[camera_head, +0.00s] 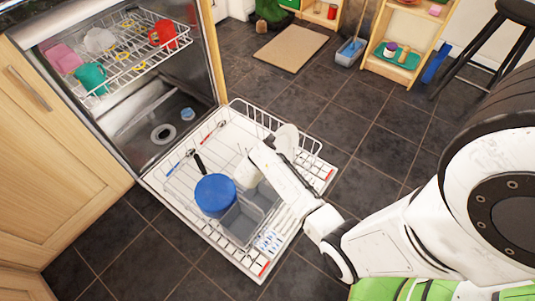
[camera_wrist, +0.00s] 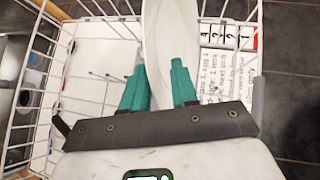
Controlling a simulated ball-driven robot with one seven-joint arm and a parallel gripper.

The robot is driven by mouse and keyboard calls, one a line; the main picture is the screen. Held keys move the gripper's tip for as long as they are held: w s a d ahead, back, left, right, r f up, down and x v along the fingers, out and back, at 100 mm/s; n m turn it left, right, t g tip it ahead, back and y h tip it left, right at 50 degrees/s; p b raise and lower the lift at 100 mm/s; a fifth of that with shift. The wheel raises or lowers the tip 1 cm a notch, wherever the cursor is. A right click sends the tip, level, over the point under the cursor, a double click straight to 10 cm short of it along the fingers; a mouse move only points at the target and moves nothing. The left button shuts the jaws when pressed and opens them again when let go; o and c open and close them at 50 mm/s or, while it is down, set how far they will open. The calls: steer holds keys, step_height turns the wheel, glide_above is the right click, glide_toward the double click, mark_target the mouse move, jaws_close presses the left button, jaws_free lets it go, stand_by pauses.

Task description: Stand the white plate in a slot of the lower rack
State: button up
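The white plate (camera_head: 287,137) is near the back right of the lower rack (camera_head: 311,148), steeply tilted, almost on edge. In the wrist view the plate (camera_wrist: 168,35) runs up between the two teal fingers of my gripper (camera_wrist: 158,78), one on each side. My gripper appears shut on its near edge. In the head view my gripper reaches down over the rack, and the plate shows just past its end. White rack wires (camera_wrist: 100,30) show around the plate. The plate's lower edge is hidden, so I cannot tell whether it rests in a slot.
The upper rack (camera_head: 128,66) holds a red mug (camera_head: 163,33) and a teal mug (camera_head: 91,77).

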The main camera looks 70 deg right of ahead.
steer(key=shift+o, duration=0.9)
steer(key=p+v, duration=0.4)
steer(key=v, duration=0.6)
steer(key=shift+a+r, duration=0.25)
steer(key=shift+a, duration=0.1)
